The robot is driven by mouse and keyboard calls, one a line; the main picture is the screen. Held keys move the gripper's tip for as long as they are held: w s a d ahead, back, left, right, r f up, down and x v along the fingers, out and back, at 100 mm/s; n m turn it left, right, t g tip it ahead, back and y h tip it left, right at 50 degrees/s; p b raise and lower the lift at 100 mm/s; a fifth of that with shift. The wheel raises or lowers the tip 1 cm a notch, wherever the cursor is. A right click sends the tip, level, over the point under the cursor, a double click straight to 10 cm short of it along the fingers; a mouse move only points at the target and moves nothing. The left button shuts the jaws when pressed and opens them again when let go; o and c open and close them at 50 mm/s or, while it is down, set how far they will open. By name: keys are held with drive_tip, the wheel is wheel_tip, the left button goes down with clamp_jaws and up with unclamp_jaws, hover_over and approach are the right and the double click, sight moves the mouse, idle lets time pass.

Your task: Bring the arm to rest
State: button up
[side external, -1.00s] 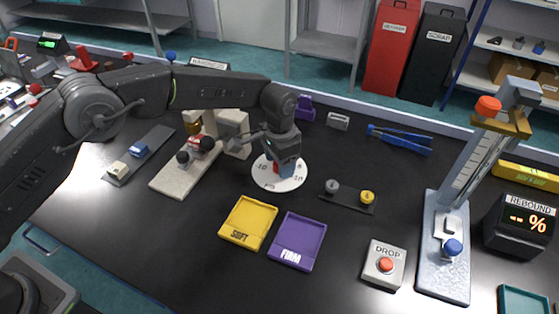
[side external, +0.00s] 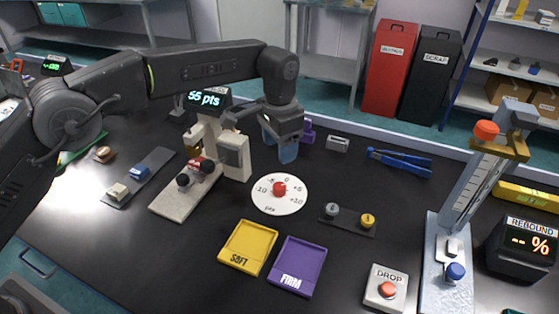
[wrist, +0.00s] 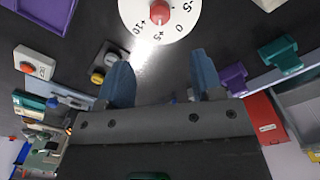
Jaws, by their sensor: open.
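My gripper (side external: 282,150) hangs above the bench, behind the white dial, with its blue fingertips pointing down. In the wrist view my gripper (wrist: 160,82) has its two blue fingers spread wide apart with nothing between them. The white round dial (side external: 279,194) with a red knob (side external: 280,188) lies flat on the black bench. The dial (wrist: 180,28) also shows at the top of the wrist view, clear of the fingers.
A beige device (side external: 232,158) stands just left of my gripper. A purple holder (side external: 307,132) and a grey block (side external: 337,144) are close on the right. The yellow SOFT tray (side external: 248,247) and purple FIRM tray (side external: 298,266) lie in front. A tall rebound stand (side external: 465,190) is at right.

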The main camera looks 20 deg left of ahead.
drive_tip(key=shift+r, duration=0.7)
drive_tip(key=s+a+r+n+t, duration=0.3)
drive_tip(key=s+a+r, duration=0.7)
drive_tip(key=a+r, duration=0.4)
drive_tip(key=s+a+f+n+t, duration=0.1)
drive_tip(key=s+a, duration=0.4)
drive_tip(key=s, duration=0.6)
drive_tip(key=s+a+f+n+t, duration=0.1)
drive_tip(key=s+a+f+n, duration=0.2)
drive_tip(key=s, duration=0.8)
drive_tip(key=shift+a+f+t, duration=0.3)
drive_tip(key=shift+a+f, duration=0.15)
drive_tip(key=shift+a, duration=0.4)
